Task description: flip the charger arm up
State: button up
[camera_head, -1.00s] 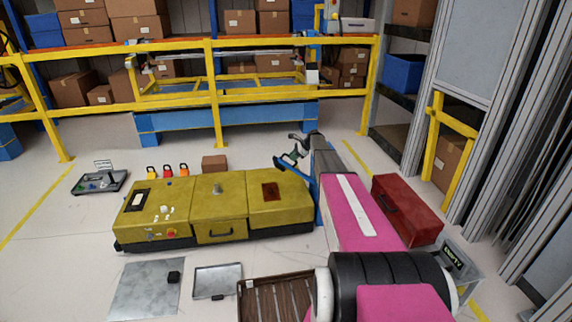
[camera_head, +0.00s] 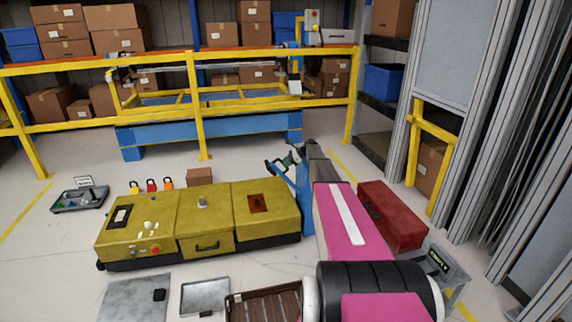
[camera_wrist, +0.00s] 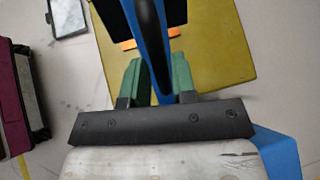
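The mustard-yellow module (camera_head: 220,232) lies on the floor at left-centre. At its right end stands a blue post (camera_head: 305,190), with a blue bar (camera_head: 277,172) reaching up and left beside my gripper (camera_head: 289,160). I take this blue bar to be the charger arm. In the wrist view, a blue and black bar (camera_wrist: 160,75) passes between the green fingers of my gripper (camera_wrist: 160,68). The fingers stand apart on either side of the bar. Whether they press on it is unclear. An orange strip (camera_wrist: 150,42) shows beyond, and the module's yellow top (camera_wrist: 225,70) lies below.
A red toolbox (camera_head: 392,215) is right of my arm. A grey tray (camera_head: 204,297), a metal plate (camera_head: 130,297) and a brown crate (camera_head: 264,303) lie in front. A small carton (camera_head: 199,176) and several padlocks sit behind the module. Yellow rails (camera_head: 230,100) bound the back.

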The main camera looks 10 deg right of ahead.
jog(key=shift+o, duration=0.8)
jog(key=shift+d, duration=0.1)
